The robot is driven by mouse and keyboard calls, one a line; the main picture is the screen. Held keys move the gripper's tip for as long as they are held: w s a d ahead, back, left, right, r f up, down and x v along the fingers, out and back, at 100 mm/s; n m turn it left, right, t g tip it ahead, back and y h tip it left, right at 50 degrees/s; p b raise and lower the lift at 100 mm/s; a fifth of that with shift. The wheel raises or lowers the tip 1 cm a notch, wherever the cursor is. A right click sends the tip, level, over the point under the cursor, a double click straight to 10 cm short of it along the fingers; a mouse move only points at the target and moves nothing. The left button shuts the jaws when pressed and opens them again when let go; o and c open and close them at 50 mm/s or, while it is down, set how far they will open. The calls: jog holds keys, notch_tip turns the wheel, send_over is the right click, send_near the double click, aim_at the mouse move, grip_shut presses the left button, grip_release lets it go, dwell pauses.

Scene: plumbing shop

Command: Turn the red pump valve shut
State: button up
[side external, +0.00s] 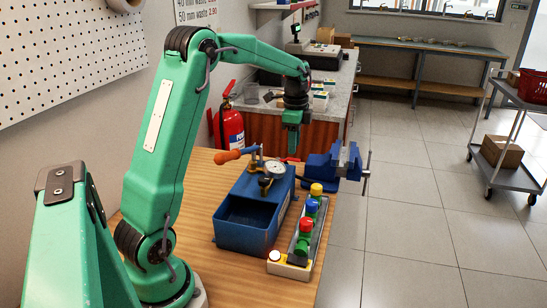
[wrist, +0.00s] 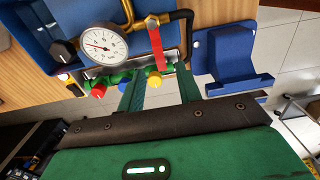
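The blue pump box (side external: 250,208) stands on the wooden bench with a round white gauge (side external: 275,167) and an orange-handled lever on top. The red pump valve lever (wrist: 156,48) is a flat red bar on the brass pipework, right of the gauge (wrist: 102,43) in the wrist view. In the side view only a small red piece (side external: 288,159) of it shows under my gripper. My gripper (side external: 292,148) points down above the far end of the pump. In the wrist view its two green fingers (wrist: 157,74) are apart and empty, and the red lever lies just beyond their tips, apparently untouched.
A strip of coloured knobs (side external: 305,236) stands right of the pump. A blue vise (side external: 335,162) sits at the bench's far right edge. A red fire extinguisher (side external: 229,128) stands behind the bench. The bench left of the pump is clear.

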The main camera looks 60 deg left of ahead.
aim_at(294, 159)
jog(key=shift+r, duration=1.9)
jog(key=s+d+r+n+t, duration=0.3)
jog(key=s+d+r+n, duration=0.25)
jog(key=s+d, duration=0.65)
jog(key=s+d+f+n+t, duration=0.2)
jog(key=s+d+f+n, duration=0.1)
jog(key=s+d, duration=0.5)
jog(key=shift+s+d+t, duration=0.3)
jog(key=shift+s+d, duration=0.1)
jog(key=shift+s, duration=0.5)
jog(key=shift+n, duration=0.25)
